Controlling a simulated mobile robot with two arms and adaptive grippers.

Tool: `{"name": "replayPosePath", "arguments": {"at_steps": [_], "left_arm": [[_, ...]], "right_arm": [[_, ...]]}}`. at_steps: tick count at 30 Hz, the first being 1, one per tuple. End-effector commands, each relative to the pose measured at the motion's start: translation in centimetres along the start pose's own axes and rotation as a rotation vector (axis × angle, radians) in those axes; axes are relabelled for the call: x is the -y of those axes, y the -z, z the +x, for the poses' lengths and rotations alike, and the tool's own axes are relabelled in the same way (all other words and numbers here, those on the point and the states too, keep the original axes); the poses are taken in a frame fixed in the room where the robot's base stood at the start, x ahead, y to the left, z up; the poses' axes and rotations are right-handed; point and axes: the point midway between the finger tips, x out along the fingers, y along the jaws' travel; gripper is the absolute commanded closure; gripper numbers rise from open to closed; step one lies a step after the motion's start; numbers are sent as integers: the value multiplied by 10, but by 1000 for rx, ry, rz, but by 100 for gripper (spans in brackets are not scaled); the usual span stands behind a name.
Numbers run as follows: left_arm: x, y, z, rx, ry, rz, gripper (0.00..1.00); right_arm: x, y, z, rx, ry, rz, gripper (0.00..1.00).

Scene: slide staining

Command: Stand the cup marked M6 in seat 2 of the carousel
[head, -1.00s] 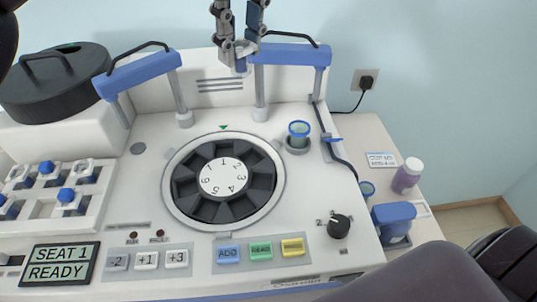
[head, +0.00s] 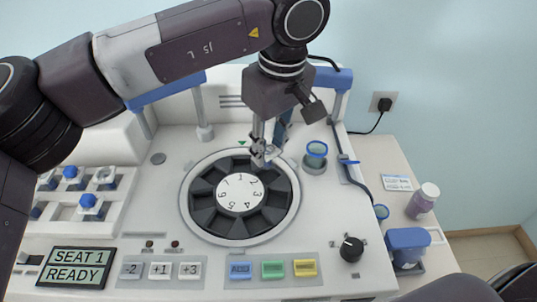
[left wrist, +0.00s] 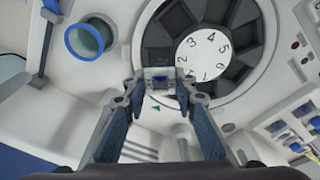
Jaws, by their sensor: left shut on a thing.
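My left gripper (head: 265,155) is over the back right edge of the carousel (head: 188,205), near the seats by numbers 1 and 2. The carousel's dark seats surround a white numbered hub (head: 240,194). My right gripper is not in view.
A white rack (head: 62,222) with blue-topped cups is at the left. A display (head: 76,268) reads SEAT 1 READY. Posts with blue bars (head: 340,78) stand behind. A purple bottle (head: 422,203) is at the right.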

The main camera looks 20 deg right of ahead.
Motion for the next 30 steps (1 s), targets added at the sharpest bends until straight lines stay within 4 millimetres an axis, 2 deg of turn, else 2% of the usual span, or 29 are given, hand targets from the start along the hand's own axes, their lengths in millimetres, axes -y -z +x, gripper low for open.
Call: {"name": "replayPosePath", "arguments": {"at_steps": [6,23,24,27,30], "left_arm": [[1,-5,29,0,2,1,90],[0,-6,42,-1,1,0,90],[0,-6,40,-1,1,0,70],[0,-6,39,-1,1,0,59],[0,-6,39,-1,1,0,57]], "right_arm": [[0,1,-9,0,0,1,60],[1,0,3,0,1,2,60],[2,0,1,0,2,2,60],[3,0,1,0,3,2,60],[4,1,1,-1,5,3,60]]}}
